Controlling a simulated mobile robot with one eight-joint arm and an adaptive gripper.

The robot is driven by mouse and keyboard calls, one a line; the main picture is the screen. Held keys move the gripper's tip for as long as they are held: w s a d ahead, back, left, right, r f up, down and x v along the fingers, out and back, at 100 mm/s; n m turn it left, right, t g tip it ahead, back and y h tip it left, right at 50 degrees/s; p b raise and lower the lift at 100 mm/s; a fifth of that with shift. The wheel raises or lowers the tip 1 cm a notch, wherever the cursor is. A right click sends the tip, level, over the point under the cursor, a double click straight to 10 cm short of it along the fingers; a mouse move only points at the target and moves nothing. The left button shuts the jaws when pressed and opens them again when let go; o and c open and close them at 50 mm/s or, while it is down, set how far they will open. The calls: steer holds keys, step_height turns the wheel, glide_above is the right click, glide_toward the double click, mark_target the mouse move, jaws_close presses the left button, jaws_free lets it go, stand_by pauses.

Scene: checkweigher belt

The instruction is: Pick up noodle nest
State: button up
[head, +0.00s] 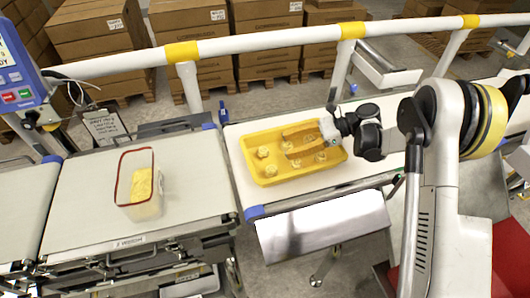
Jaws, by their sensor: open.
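A yellow tray (247,160) on the right belt holds several pale yellow noodle nests, spaced apart. One nest (262,152) is at the left of the tray, and another (270,170) is near its front left. Others lie further right. My gripper (285,144) reaches in from the right over the tray, with its two long orange-tan fingers apart and pointing left. A nest (287,146) shows by the fingertips. I cannot tell the gripper's height above the nests, and the fingers partly hide some of them.
A clear container with a red rim (121,180) stands on the left belt (85,205), holding yellow contents. A white rail with yellow bands (265,41) runs behind the belts. A display unit (20,75) stands at far left. Stacked cartons (190,20) are behind.

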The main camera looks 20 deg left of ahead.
mark_target(269, 151)
steer(key=b+x, duration=0.2)
steer(key=x, duration=0.5)
steer(key=shift+a+f, duration=0.1)
steer(key=shift+a, duration=0.15)
steer(key=c, duration=0.8)
